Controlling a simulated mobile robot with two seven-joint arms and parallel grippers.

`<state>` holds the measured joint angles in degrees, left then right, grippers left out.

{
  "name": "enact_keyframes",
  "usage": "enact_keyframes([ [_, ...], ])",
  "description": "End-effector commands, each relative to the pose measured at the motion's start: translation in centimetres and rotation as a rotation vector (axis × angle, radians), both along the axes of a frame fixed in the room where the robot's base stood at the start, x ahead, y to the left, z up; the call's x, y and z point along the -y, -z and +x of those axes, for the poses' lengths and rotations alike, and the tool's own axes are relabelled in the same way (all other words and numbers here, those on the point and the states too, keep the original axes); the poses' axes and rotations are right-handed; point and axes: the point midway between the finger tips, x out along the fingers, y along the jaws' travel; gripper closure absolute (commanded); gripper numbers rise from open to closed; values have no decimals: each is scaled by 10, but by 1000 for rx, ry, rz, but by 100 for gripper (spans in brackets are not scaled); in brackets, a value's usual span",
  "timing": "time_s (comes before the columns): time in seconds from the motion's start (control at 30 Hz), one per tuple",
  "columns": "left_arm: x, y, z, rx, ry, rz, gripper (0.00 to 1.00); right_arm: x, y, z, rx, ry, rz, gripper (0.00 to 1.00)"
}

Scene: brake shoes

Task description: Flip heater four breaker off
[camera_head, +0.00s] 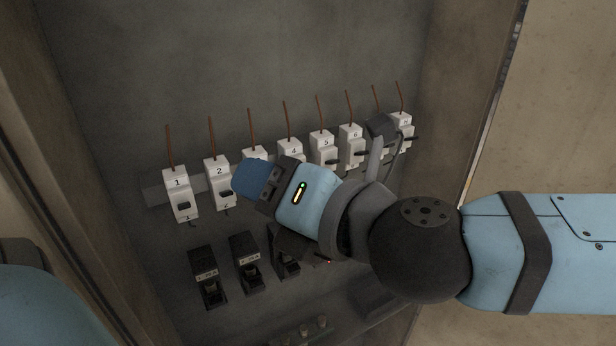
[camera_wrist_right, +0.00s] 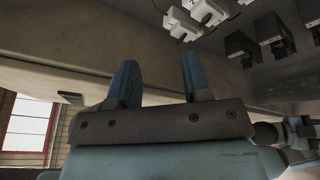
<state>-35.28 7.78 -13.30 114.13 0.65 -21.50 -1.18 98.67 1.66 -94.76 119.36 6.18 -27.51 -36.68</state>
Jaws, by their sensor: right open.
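The white breaker marked 4 (camera_head: 290,148) is in the upper row inside the grey cabinet. Its upper part shows in the head view; its lever is hidden behind my right gripper. My right gripper (camera_head: 248,178) is open, with its blue fingers in front of the row, between the breakers marked 2 (camera_head: 219,172) and 4. In the right wrist view, its two blue fingers (camera_wrist_right: 158,78) are apart with nothing between them. I cannot tell whether it touches a breaker. A blue part of my left arm shows at the lower left of the head view; its gripper is out of view.
White breakers marked 1 (camera_head: 178,181), 5 (camera_head: 323,142) and others stand close together in the row, each with a brown wire above. Black units (camera_head: 208,275) sit below. A dark object (camera_head: 380,126) is at the right breakers. Cabinet walls bound both sides.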

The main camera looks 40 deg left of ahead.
Motion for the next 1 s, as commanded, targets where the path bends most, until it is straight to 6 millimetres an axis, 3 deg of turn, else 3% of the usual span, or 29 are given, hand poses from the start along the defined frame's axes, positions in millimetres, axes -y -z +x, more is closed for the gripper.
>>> enact_keyframes([
  [0.1,0,8,0,-1,0,0,57,9,18,11,230,13,-118,55],
  [0.23,0,13,0,-1,1,1,57,24,28,34,452,44,-234,55],
  [0.4,0,18,0,-1,3,1,57,46,27,66,664,93,-346,55],
  [0.6,1,19,0,-1,4,0,57,59,21,85,773,123,-405,55],
  [0.77,1,16,0,-1,5,-1,57,50,24,91,784,124,-413,55],
  [1.0,1,6,0,0,6,0,57,9,42,106,781,122,-411,55],
])
